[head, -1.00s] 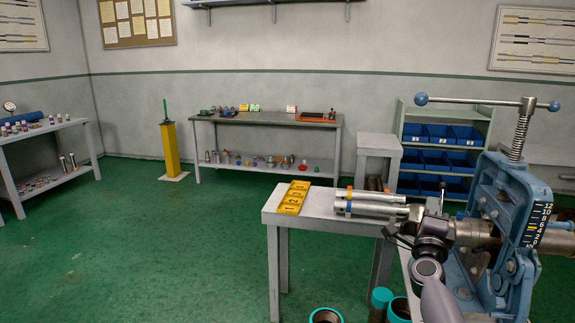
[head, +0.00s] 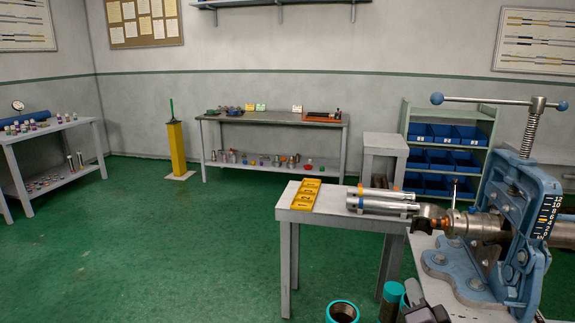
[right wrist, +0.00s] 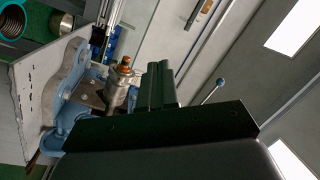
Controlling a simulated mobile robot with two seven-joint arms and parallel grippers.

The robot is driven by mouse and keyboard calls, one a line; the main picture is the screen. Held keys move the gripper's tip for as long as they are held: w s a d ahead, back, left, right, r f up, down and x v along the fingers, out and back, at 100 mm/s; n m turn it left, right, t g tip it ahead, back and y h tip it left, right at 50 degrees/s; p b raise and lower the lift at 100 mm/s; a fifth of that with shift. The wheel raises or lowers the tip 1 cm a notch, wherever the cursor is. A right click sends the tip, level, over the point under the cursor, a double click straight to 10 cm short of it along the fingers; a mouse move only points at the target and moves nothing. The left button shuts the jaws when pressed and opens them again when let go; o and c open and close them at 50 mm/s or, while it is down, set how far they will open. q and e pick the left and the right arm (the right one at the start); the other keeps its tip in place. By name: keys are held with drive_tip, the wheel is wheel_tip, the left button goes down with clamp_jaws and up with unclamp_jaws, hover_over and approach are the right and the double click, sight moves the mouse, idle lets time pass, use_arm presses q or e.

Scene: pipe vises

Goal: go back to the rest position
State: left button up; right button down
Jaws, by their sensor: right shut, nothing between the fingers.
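The blue pipe vise (head: 518,215) stands at the right of the head view. It holds a grey pipe (head: 487,224) lying across it, with a metal fitting (head: 432,212) at the pipe's left end. My right gripper (head: 414,292) shows at the bottom of the head view, below and left of the vise, apart from the fitting. In the right wrist view its dark fingers (right wrist: 161,84) lie together with nothing between them. The vise base (right wrist: 68,88) and the fitting (right wrist: 123,72) show beyond them. My left gripper is not in view.
A blue-bin rack (head: 437,160) is behind. The green floor (head: 180,250) at left is clear.

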drive_tip(key=s+a+f+n+g+y, duration=0.1)
drive_tip(key=s+a+f+n+g, duration=0.1)
drive_tip(key=s+f, duration=0.4)
drive_tip(key=s+a+f+n+g+y, duration=0.1)
drive_tip(key=s+a+f+n+g, duration=0.2)
drive_tip(key=s+n, duration=0.4)
drive_tip(key=s+a+f+n+g+y, duration=0.1)
drive_tip(key=s+f, duration=0.7)
drive_tip(key=s, duration=0.9)
drive_tip(key=a+n+g, duration=0.1)
drive_tip(key=n+g, duration=0.1)
drive_tip(key=n, duration=0.1)
drive_tip(key=shift+s+a+f+n+g+y, duration=0.2)
drive_tip(key=shift+s+f+n+g+y, duration=0.1)
drive_tip(key=shift+f+n+g+y, duration=0.1)
